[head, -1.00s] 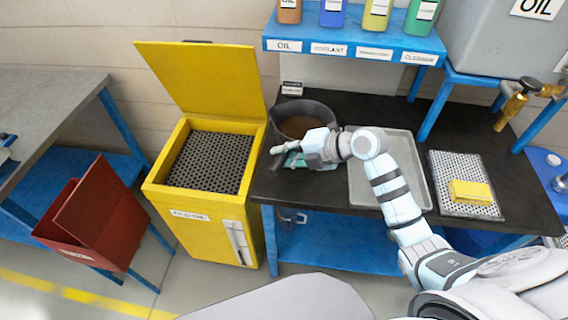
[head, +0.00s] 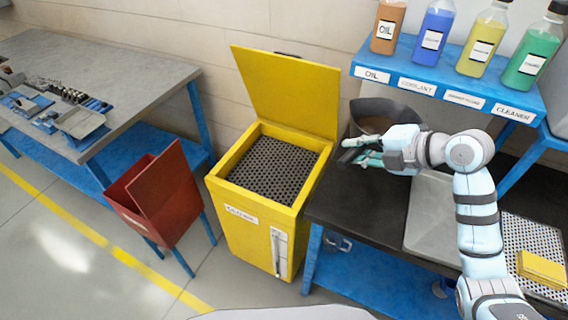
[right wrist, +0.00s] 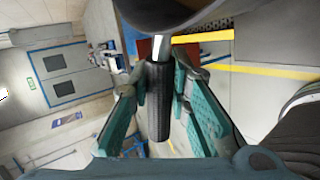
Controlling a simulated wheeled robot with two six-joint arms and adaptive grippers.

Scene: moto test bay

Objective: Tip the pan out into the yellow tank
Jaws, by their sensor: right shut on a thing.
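The pan (head: 372,106) is a dark round vessel with brown contents, at the back left of the black bench top. My right gripper (head: 360,152) is at its near side. In the right wrist view, the fingers of my right gripper (right wrist: 160,105) are shut on the pan's black handle (right wrist: 158,85), and the pan's underside (right wrist: 175,12) shows at the top. I cannot tell whether the pan touches the bench. The yellow tank (head: 258,232) stands left of the bench. Its lid (head: 285,92) is up, and a dark perforated grid (head: 272,170) covers its opening. My left gripper is not in view.
A blue shelf (head: 447,84) with several bottles is right of and above the pan. A grey tray (head: 428,215) and a yellow sponge (head: 541,268) are on the bench to the right. A red bin (head: 165,205) stands left of the tank.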

